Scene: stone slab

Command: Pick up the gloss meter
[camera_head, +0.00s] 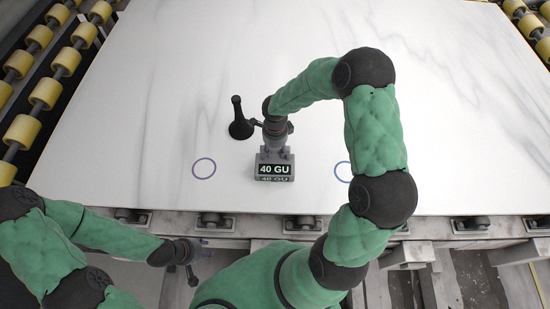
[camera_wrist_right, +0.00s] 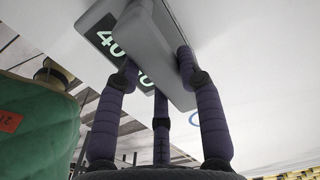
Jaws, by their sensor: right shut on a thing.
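The gloss meter (camera_head: 274,168) is a small grey box with a black display reading "40 GU". It is at the middle of the white stone slab (camera_head: 430,100), near its front edge. Its display and grey body (camera_wrist_right: 165,45) also show in the right wrist view. My right gripper (camera_head: 275,147) is shut on the gloss meter from above, and its dark fingers (camera_wrist_right: 162,85) press against the body. I cannot tell whether the meter touches the slab. My left gripper (camera_head: 195,262) is low at the left, in front of the slab and away from the meter; its fingers are too small to read.
A black cone-based object with an upright handle (camera_head: 240,120) stands just left of my right gripper. Blue rings mark the slab at left (camera_head: 204,168) and right (camera_head: 343,171). Yellow rollers (camera_head: 45,92) line the left side. Most of the slab is clear.

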